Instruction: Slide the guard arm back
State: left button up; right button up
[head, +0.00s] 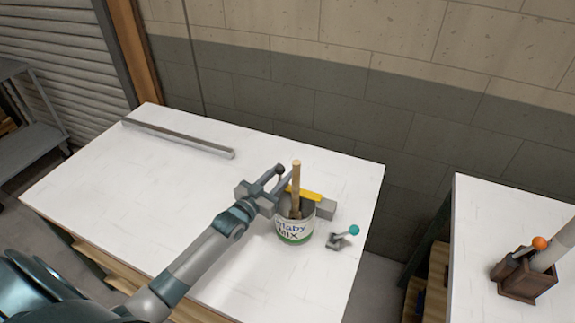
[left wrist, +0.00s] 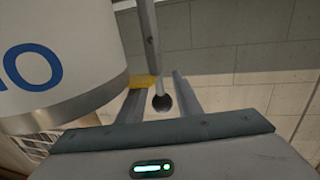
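A yellow bar (head: 308,194), which looks like the guard arm, reaches left from a grey block (head: 326,208) at the tin (head: 294,228) with the wooden stick (head: 296,180). My left gripper (head: 283,182) is beside the tin's upper left, at the bar's left end. A dark round knob (head: 280,170) shows there. In the left wrist view the fingers (left wrist: 160,98) stand apart on either side of the dark knob (left wrist: 161,103), with gaps visible. A yellow piece (left wrist: 143,81) is just beyond. My right gripper is not in view.
A small lever with a teal knob (head: 354,230) stands right of the tin. A long grey rail (head: 180,138) lies on the white table (head: 110,180). A second table (head: 495,215) holds a brown box (head: 525,278) with an orange knob (head: 540,243). A white cylinder (left wrist: 50,65) fills the wrist view's left.

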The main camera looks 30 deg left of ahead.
pick_arm(q)
jog(key=shift+w+d+p, duration=0.15)
jog(key=shift+w, duration=0.75)
jog(key=shift+w+d+p, duration=0.1)
jog(key=shift+w+p, duration=0.05)
jog(key=shift+w, duration=0.7)
